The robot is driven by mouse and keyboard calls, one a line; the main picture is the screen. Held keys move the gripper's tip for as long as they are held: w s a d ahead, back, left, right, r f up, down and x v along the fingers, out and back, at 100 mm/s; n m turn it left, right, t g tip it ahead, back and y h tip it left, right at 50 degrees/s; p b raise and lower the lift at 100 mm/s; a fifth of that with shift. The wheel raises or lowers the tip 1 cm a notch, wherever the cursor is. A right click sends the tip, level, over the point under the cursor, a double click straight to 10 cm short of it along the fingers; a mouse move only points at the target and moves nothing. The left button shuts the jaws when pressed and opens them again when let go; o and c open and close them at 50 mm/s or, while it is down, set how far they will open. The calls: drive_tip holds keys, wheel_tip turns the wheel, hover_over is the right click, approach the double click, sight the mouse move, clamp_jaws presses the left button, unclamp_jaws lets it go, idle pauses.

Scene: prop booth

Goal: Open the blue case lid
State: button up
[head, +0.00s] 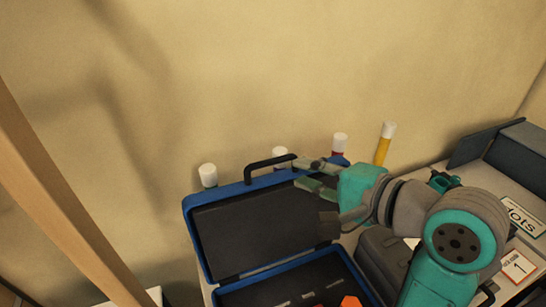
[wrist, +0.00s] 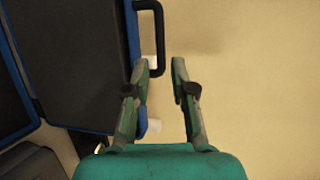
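The blue case's lid (head: 255,228) stands raised, its dark inner face showing, hinged above the case's base (head: 228,298). A black handle (head: 270,160) sits on the lid's top edge. My gripper (head: 303,172) is at the right part of that top edge, just right of the handle. In the wrist view the lid (wrist: 75,60) fills the left side, with the handle (wrist: 160,40) just ahead of the fingers.
Several white-capped bottles, one a yellow bottle (head: 382,150), stand behind the lid near the wall. A grey case (head: 520,137) and a "dots" card (head: 522,216) are at the right. An orange item (head: 350,301) lies in the base. A wooden post (head: 55,200) rises at left.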

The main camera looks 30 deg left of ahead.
sight(274, 163)
drive_tip(key=x, duration=0.9)
drive_tip(key=shift+a, duration=0.25)
clamp_jaws()
